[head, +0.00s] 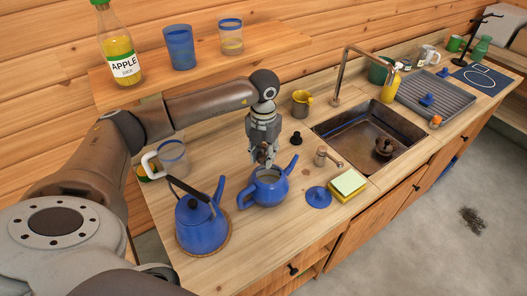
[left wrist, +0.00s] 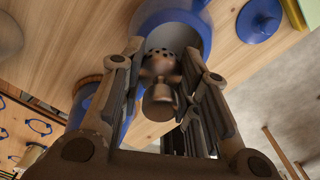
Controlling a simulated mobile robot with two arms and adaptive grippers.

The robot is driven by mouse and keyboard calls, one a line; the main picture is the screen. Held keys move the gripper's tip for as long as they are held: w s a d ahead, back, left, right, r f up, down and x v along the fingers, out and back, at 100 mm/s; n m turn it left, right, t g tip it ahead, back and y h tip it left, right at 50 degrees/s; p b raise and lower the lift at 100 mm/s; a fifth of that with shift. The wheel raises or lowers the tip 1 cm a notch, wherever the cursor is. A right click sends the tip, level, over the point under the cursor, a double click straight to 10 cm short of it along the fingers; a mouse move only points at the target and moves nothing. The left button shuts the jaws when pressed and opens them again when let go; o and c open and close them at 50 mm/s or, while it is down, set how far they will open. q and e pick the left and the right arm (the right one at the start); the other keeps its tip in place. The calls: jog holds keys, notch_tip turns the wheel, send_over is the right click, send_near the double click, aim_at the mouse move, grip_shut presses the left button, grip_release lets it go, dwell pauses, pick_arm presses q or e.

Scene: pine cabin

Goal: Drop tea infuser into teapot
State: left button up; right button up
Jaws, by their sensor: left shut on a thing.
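The blue teapot (head: 268,190) stands on the wooden counter without its lid, its opening facing up. Its blue lid (head: 319,197) lies on the counter to its right. My left gripper (head: 265,160) is directly above the teapot's opening, pointing down. It is shut on the tea infuser, a bronze-coloured piece with small holes (left wrist: 161,88) in the left wrist view. There the teapot's blue rim (left wrist: 178,14) shows just beyond the infuser. In the head view the fingers mostly hide the infuser, so I cannot tell whether it is below the rim. My right gripper is not in view.
A blue kettle (head: 198,232) with a raised dark handle stands close left of the teapot. A yellow sponge stack (head: 346,186) and a small metal-topped item (head: 321,156) are to the right. The sink (head: 375,130) lies beyond. A shelf (head: 205,65) with cups and a bottle is behind.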

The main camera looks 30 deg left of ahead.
aim_at(263, 146)
pick_arm(q)
jog(key=o, duration=0.9)
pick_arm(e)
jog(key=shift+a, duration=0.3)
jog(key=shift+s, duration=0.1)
pick_arm(q)
jog(key=shift+r, duration=0.1)
notch_tip(263, 146, up, 12)
jog(key=shift+f, duration=0.1)
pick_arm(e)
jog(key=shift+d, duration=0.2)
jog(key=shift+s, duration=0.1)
